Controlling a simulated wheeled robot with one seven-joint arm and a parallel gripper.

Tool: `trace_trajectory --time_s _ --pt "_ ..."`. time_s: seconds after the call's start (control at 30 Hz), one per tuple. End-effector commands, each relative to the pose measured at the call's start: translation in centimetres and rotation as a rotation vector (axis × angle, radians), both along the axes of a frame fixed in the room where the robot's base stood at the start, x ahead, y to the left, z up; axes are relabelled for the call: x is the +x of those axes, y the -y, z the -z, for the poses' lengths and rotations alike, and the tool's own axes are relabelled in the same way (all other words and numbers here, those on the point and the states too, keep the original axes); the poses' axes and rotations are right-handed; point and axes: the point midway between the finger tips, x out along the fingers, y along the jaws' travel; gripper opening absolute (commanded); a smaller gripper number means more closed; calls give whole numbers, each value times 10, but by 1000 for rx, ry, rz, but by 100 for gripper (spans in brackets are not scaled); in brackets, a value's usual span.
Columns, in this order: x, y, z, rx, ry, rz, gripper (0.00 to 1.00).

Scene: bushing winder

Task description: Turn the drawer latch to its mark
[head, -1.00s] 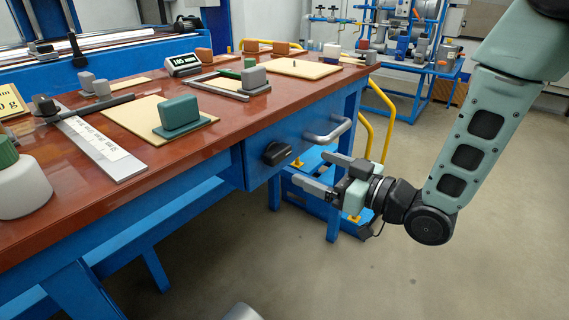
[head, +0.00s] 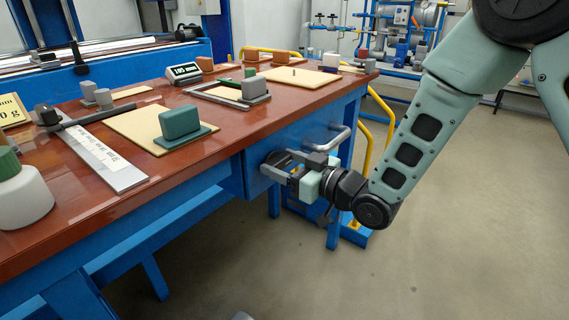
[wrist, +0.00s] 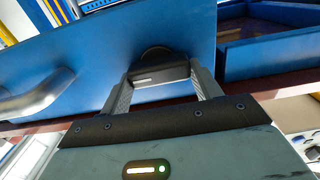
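The drawer latch is a black knob (wrist: 160,69) on the blue drawer front (wrist: 85,58), with a short pale line on it. In the head view the latch is mostly hidden behind my fingers. My gripper (head: 283,163) is at the drawer front, its fingers spread apart. In the wrist view my gripper (wrist: 160,80) has one finger on each side of the latch, close to its ends. I cannot tell whether the fingers touch it. I cannot make out the latch's mark.
A silver drawer handle (wrist: 38,92) sticks out beside the latch; it also shows in the head view (head: 334,138). The brown tabletop (head: 225,125) above holds blocks, boards and a ruler. Yellow rails (head: 379,130) stand behind. The floor at right is clear.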

Motion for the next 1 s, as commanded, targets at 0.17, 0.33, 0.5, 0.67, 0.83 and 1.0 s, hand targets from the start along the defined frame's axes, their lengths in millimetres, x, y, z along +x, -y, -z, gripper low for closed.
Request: trace_trajectory --time_s 0.17,0.33,0.5,0.67,0.83,1.0 --pt "0 0 0 0 0 -1 41" --pt "0 0 1 -9 12 -1 41" --pt "-1 0 2 -45 60 -1 41" --pt "-1 -1 4 -108 143 -1 41" --pt "-2 -2 6 -200 263 -1 41" --pt "-3 -2 6 -301 390 0 41"
